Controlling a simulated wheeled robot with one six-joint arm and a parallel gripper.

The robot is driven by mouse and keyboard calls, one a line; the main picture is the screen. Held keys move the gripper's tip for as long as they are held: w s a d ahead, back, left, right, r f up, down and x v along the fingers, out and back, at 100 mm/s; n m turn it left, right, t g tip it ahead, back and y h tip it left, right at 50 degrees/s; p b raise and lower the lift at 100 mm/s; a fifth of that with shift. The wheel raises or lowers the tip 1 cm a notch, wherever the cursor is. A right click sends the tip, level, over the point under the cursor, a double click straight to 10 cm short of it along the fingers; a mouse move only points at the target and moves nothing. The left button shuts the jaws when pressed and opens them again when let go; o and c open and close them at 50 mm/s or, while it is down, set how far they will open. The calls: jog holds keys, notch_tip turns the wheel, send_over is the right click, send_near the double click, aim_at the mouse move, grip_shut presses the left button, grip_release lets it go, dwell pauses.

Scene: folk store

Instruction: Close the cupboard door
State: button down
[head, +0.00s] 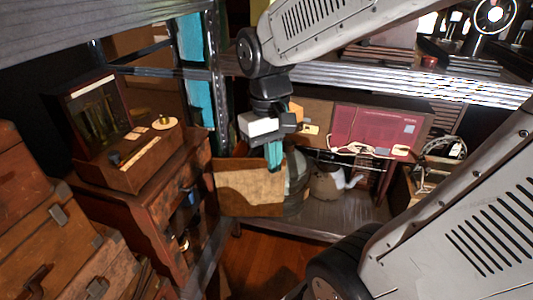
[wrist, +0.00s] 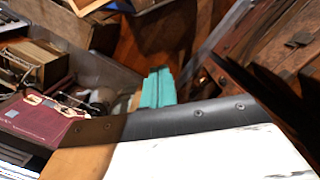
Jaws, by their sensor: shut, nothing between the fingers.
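The wooden cupboard (head: 150,212) stands at the left in the head view, with its front compartment open and small blue items inside. A brown panel with a beige patch (head: 250,188), which looks like its door, stands swung out to the right of the opening. My gripper (head: 274,164) points down with its teal fingers shut and empty, by the panel's upper right edge. I cannot tell whether they touch it. In the wrist view the shut teal fingers (wrist: 158,88) show above wooden floor and a grey shelf; the door is not clearly seen there.
An open wooden box (head: 130,160) sits on the cupboard. Stacked brown cases (head: 40,225) stand at the left. Some floor (head: 265,255) is clear below the panel.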

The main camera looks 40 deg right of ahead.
jog(key=w+d+f+m+t+h, duration=0.1)
jog(key=w+d+f+m, duration=0.2)
jog(key=w+d+f, duration=1.2)
jog(key=w+d+f+m+t, duration=0.1)
jog(key=w+d+f+m, duration=0.1)
jog(key=w+d+f, duration=1.35)
jog(key=w+r+t+h, duration=0.1)
jog(key=w+r+t, duration=0.1)
jog(key=w+r, duration=0.5)
notch_tip(320, 180, down, 12)
jog(key=w+m, duration=0.1)
jog(key=shift+r, duration=0.1)
